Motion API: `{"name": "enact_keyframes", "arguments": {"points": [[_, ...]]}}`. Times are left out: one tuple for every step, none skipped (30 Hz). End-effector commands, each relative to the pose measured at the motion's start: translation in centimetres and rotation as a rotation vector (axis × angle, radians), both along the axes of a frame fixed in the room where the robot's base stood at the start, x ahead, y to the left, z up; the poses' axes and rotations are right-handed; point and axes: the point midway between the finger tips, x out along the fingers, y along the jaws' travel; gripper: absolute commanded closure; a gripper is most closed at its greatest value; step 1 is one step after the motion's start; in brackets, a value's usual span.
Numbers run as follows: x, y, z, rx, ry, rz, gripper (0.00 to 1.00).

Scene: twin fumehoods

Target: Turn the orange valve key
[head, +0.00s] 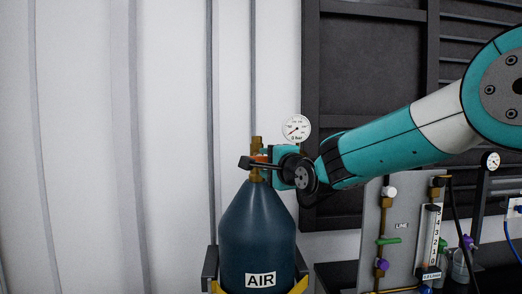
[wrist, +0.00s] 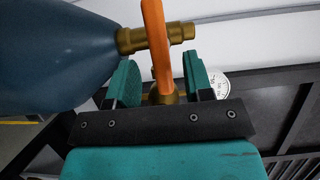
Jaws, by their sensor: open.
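The orange valve key (wrist: 157,45) stands up as a flat orange bar on the brass valve (wrist: 185,33) in the wrist view. In the head view only a small orange part of the key (head: 260,158) shows; my gripper hides the rest. The valve sits on top of the dark blue cylinder (head: 256,225) labelled AIR. My gripper (wrist: 160,72) is open, with a teal finger on each side of the key's lower part. Gaps show between the fingers and the key. In the head view my gripper (head: 266,163) is at the cylinder's neck.
A round pressure gauge (head: 296,128) is just behind my gripper. A grey panel (head: 373,230) with valves and a flowmeter (head: 430,240) stands at the right. The cylinder rests in a yellow and black holder (head: 301,284). A pale wall (head: 100,130) fills the left, with free room before it.

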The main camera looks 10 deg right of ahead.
Motion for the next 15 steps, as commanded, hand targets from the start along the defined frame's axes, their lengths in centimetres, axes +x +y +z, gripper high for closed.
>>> {"name": "enact_keyframes", "arguments": {"points": [[0.9, 0.4, 0.4, -0.001, 0.002, 0.001, 0.53], [1.4, 0.6, 0.3, -0.001, 0.003, 0.001, 0.53], [1.9, 0.8, 0.3, 0.000, 0.001, 0.001, 0.53], [2.3, 1.0, 0.3, -0.001, 0.002, 0.001, 0.53], [2.6, 1.1, 0.3, 0.000, 0.001, 0.001, 0.53], [3.0, 1.3, 0.2, -0.001, 0.002, 0.001, 0.53], [3.2, 1.4, 0.2, 0.000, 0.001, 0.001, 0.53], [3.4, 1.5, 0.2, 0.000, 0.001, 0.001, 0.53], [3.6, 1.5, 0.1, 0.000, 0.001, 0.001, 0.53], [3.7, 1.6, 0.0, 0.000, 0.001, 0.001, 0.53], [3.8, 1.6, 0.0, 0.000, 0.001, 0.001, 0.53], [3.8, 1.6, 0.0, 0.000, 0.000, 0.001, 0.53], [3.9, 1.6, 0.0, 0.000, 0.000, 0.001, 0.53], [3.9, 1.7, 0.0, 0.000, 0.000, 0.001, 0.53], [3.9, 1.6, 0.0, 0.000, 0.000, 0.000, 0.53]]}}
